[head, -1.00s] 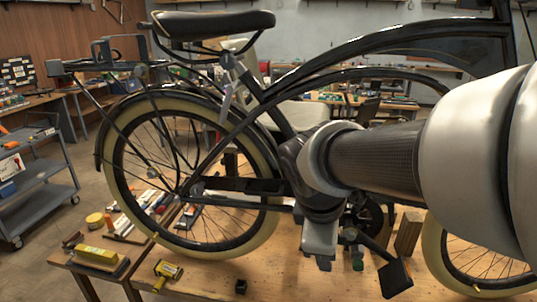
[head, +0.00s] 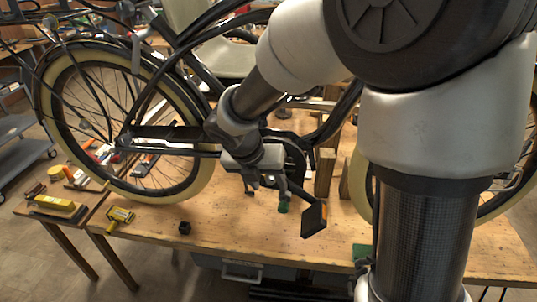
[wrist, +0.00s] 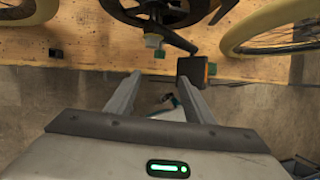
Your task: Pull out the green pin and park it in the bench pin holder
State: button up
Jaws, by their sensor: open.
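A small green piece (head: 284,207), which may be the green pin, shows below the crank beside the black pedal (head: 314,219). In the wrist view a green-capped piece (wrist: 153,40) shows ahead of the fingers, over the bench edge; I cannot tell whether it is the same piece. My gripper (head: 262,183) is open and points down in front of the crank. In the wrist view its fingers (wrist: 160,82) are apart with nothing gripped. A small black block (head: 184,228), possibly the pin holder, stands on the bench to the left; the wrist view shows it too (wrist: 56,53).
The bike's rear wheel (head: 130,125) stands on the wooden bench (head: 230,240). A yellow tool (head: 119,215) and yellow block (head: 54,203) lie at the left. Wooden posts (head: 325,172) rise near the crank. The bench front is fairly clear around the black block.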

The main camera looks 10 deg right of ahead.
aim_at(282, 207)
jog(key=shift+n, duration=0.3)
jog(key=b+x, duration=0.2)
jog(key=x, duration=1.6)
jog(key=shift+c, duration=0.2)
jog(key=c, duration=1.1)
jog(key=shift+s+a+f+b, duration=0.1)
jog(key=shift+s+a+b, duration=0.3)
jog(key=shift+s, duration=0.45)
jog(key=shift+s+a+b, duration=0.2)
jog(key=shift+s+b, duration=0.35)
jog(key=shift+s, duration=0.35)
jog(key=shift+s+a+f+b, duration=0.1)
jog(key=shift+s+a+b, duration=0.3)
jog(key=shift+s, duration=0.45)
jog(key=shift+d, duration=0.1)
jog(key=shift+f, duration=0.1)
